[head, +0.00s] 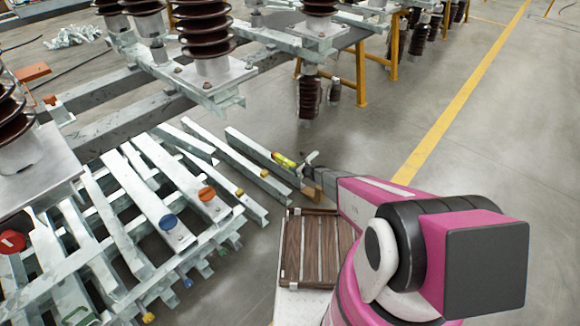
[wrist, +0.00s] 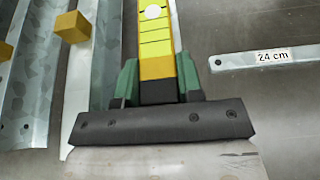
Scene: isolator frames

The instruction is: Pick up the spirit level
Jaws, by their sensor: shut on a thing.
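The spirit level (wrist: 156,45) is a yellow bar with a dark end and a round white vial. In the wrist view it stretches from between my gripper's green fingers to the top edge. My gripper (wrist: 158,85) is shut on its dark end. In the head view the spirit level (head: 284,160) shows as a small yellow-green piece at the tip of my gripper (head: 306,162), beside the grey metal bars. Whether the level touches anything beneath it cannot be told.
Galvanised bars (head: 255,155) lie left of my gripper, some with small wooden blocks (wrist: 73,27). A flat strip marked 24 cm (wrist: 262,58) lies to the right in the wrist view. A slatted wooden crate (head: 311,245) stands nearer. Brown insulators (head: 205,30) stand behind. Open floor lies right.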

